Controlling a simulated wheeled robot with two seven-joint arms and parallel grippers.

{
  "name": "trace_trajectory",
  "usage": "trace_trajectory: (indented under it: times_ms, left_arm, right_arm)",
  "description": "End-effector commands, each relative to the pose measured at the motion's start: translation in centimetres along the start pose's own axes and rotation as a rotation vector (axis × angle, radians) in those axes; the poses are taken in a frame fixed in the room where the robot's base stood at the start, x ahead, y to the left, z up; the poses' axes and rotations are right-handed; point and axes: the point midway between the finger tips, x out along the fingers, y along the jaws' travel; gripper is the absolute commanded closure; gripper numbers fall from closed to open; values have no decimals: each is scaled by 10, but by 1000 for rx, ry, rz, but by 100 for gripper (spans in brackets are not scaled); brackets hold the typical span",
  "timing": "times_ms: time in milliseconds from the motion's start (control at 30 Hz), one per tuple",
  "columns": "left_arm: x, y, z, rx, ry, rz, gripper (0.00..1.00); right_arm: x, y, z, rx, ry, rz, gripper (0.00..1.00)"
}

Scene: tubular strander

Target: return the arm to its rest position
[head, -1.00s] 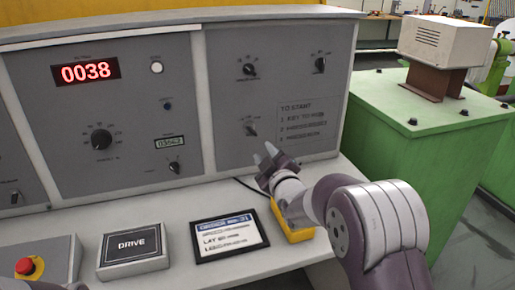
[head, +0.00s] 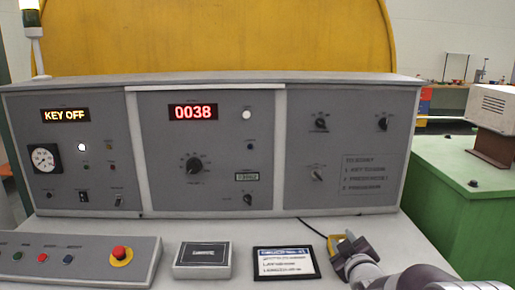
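My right gripper (head: 350,246) is at the lower right of the head view, low over the desk and in front of a yellow item (head: 337,241) that it partly hides. The fingers are small and partly blurred, so I cannot tell whether they are open or shut. My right arm comes in from the bottom right corner. My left gripper is not in view. The grey control console (head: 265,155) stands behind the desk, apart from the gripper. Its displays read "KEY OFF" (head: 66,115) and "0038" (head: 193,112).
On the desk (head: 400,235) are a button panel with a red emergency stop (head: 121,254), a grey labelled box (head: 203,257) and a framed dark-edged card (head: 286,262). A green cabinet (head: 450,180) stands at the right. A large yellow shape (head: 220,40) rises behind the console.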

Motion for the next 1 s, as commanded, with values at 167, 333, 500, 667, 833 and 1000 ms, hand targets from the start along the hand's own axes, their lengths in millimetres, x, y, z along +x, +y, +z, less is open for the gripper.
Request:
trace_trajectory:
  times_ms: [167,333,500,667,833,1000]
  left_arm:
    - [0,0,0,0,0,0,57]
    - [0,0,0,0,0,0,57]
    - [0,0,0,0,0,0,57]
    - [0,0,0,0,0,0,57]
    - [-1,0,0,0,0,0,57]
    - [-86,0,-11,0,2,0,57]
  right_arm:
    - [-15,-25,38,121,-184,-97,66]
    - [-54,-59,81,278,-449,-207,66]
    - [-120,-96,115,432,-760,-303,66]
    - [-203,-126,134,545,-1068,-370,66]
    - [-269,-142,122,556,-1213,-433,66]
    - [-284,-90,59,560,-1224,-429,66]
